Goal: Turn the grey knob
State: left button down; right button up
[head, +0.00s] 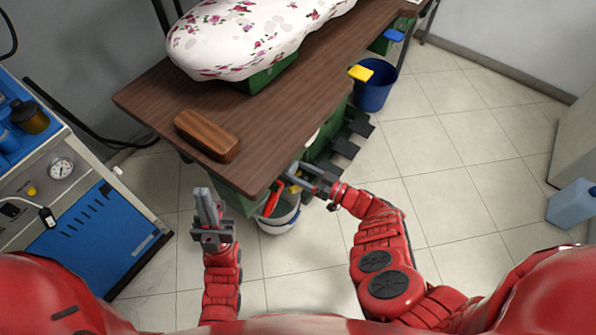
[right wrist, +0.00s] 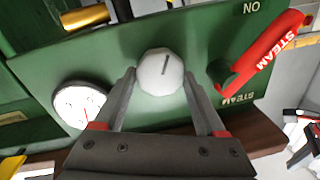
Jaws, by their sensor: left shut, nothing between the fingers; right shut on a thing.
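The grey knob (right wrist: 160,76) is a pale, faceted knob with a dark line mark on its face, mounted on a green panel (right wrist: 130,45) in the right wrist view. The line stands almost upright in that view, leaning slightly. My right gripper (right wrist: 161,92) has a finger on each side of the knob and is shut on it. In the head view my right gripper (head: 299,178) is at the front end of the table, and the knob is too small to make out. My left gripper (head: 206,205) is shut and empty, pointing up left of the table's corner.
A red STEAM lever (right wrist: 265,55) and a round gauge (right wrist: 82,104) flank the knob. The wooden table (head: 290,100) carries a brown block (head: 207,136) and a floral padded board (head: 245,38). A pale bucket (head: 282,214) stands below; a blue machine (head: 90,235) is left.

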jog(key=shift+m, duration=0.3)
jog(key=o, duration=1.3)
jog(key=shift+s+d+f, duration=0.1)
jog(key=shift+s+d, duration=0.15)
jog(key=shift+d, duration=0.2)
jog(key=v, duration=1.6)
jog(key=shift+s+d, duration=0.1)
